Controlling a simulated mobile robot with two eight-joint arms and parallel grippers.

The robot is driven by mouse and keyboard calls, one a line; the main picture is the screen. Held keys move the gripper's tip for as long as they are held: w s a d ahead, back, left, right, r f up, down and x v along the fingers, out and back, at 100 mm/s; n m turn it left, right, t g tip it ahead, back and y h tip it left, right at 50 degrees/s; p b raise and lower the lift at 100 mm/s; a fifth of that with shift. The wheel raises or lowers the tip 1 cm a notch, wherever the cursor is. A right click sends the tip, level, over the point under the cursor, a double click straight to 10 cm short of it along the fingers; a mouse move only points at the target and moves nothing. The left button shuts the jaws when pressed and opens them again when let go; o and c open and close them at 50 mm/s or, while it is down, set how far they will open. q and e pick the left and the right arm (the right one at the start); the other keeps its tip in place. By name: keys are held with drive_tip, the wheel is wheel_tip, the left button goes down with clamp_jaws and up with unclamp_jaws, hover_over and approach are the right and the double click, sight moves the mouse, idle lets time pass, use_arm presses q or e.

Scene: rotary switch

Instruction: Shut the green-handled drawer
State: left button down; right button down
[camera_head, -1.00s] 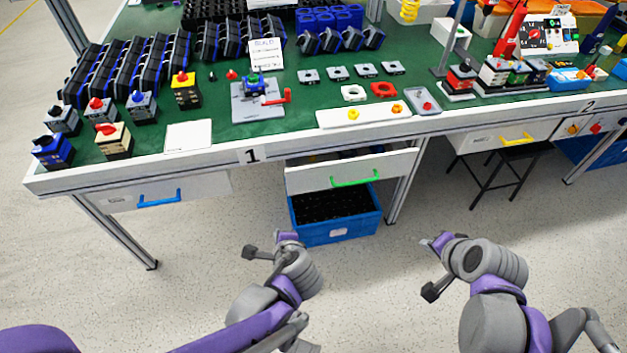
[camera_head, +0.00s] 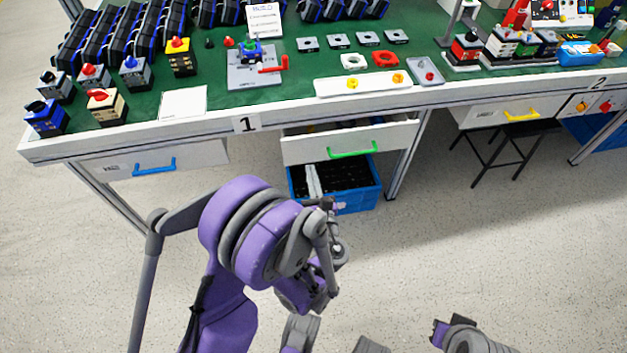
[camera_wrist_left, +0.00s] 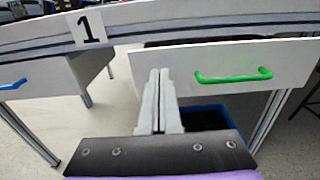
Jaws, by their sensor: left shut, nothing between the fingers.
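The green-handled drawer (camera_head: 300,151) stands open under the table, its white front out from the table edge and a strip of its inside showing behind. Its green handle (camera_head: 352,151) also shows in the left wrist view (camera_wrist_left: 234,76). My left gripper (camera_head: 311,172) is shut and empty, with its pale fingers below the drawer front in the head view. In the left wrist view the fingers (camera_wrist_left: 158,80) point at the drawer front's left part, left of the handle. I cannot tell whether they touch it. My right gripper is not in view; only part of its arm shows.
A blue crate (camera_head: 358,201) stands on the floor under the drawer. A blue-handled drawer (camera_head: 205,153) is at the left and a yellow-handled one (camera_head: 490,113) at the right, both seemingly closed. The green-topped table (camera_head: 215,103) holds switch parts.

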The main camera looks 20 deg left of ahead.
sight(303, 140)
use_arm(q)
drive_tip(key=x, duration=0.9)
drive_tip(key=x, duration=0.5)
drive_tip(key=shift+r, duration=0.15)
drive_tip(key=shift+s, duration=0.1)
